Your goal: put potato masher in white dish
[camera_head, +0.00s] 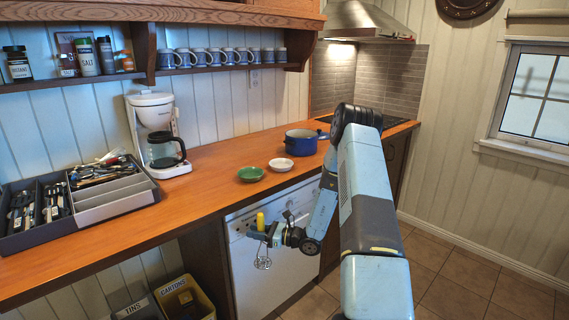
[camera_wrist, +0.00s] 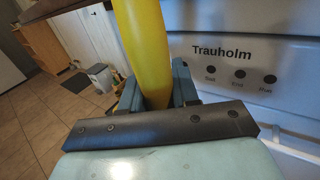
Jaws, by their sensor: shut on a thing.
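My gripper (camera_head: 268,235) is in front of the white dishwasher, below the counter's front edge. It is shut on the potato masher, whose yellow handle (camera_head: 260,221) sticks up above the fingers. The masher's wire head (camera_head: 262,263) hangs below them. In the wrist view the yellow handle (camera_wrist: 146,50) stands between the two blue-grey fingers (camera_wrist: 158,88); the wire head is hidden there. The white dish (camera_head: 282,165) sits on the wooden counter, apart from the masher, between a green dish and a blue pot. It looks empty.
The green dish (camera_head: 251,174) is just left of the white dish, and the blue pot (camera_head: 301,143) is behind it to the right. A coffee maker (camera_head: 158,135) and a utensil tray (camera_head: 143,199) stand further left. The counter edge and dishwasher (camera_head: 265,275) are close to my gripper.

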